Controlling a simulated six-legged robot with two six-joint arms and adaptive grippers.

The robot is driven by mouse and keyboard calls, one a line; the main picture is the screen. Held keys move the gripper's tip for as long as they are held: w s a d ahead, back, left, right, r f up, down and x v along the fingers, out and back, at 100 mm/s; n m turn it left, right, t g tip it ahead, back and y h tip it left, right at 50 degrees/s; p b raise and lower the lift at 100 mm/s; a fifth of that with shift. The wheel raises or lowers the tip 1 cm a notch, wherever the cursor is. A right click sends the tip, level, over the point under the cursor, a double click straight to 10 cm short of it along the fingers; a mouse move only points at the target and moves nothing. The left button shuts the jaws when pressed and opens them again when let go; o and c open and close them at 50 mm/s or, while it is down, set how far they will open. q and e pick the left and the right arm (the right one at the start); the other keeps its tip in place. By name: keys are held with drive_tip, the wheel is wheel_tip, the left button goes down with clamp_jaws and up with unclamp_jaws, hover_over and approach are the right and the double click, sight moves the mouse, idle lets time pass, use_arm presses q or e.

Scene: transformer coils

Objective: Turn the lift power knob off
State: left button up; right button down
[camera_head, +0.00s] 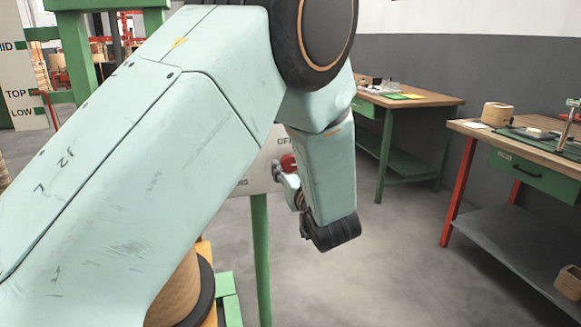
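A pale panel (262,178) stands on a green post in the middle of the view, largely hidden behind my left arm. Part of the lettering "OFF" shows at its upper right. A red knob (288,162) shows on its right part. My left arm comes in from the left and fills much of the view. A small part of my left gripper (279,172) shows just left of and below the knob, close to it. Its fingers are mostly hidden by the wrist, so I cannot tell whether they touch the knob. My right gripper is not in view.
A wooden-topped workbench (440,100) with green legs stands behind. Another bench (538,153) with red legs and a green drawer is at the right. A wound coil (178,290) stands at lower left. The grey floor between post and benches is clear.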

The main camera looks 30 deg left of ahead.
use_arm(q)
drive_tip(key=shift+w+f, duration=0.15)
drive_tip(key=shift+c, duration=0.6)
drive_tip(key=c, duration=0.6)
drive_tip(key=n, duration=0.4)
drive_tip(key=shift+r, duration=0.25)
drive_tip(key=shift+d+n+b, duration=0.1)
drive_tip(key=shift+n+b, duration=2.8)
drive_tip(key=shift+n, duration=4)
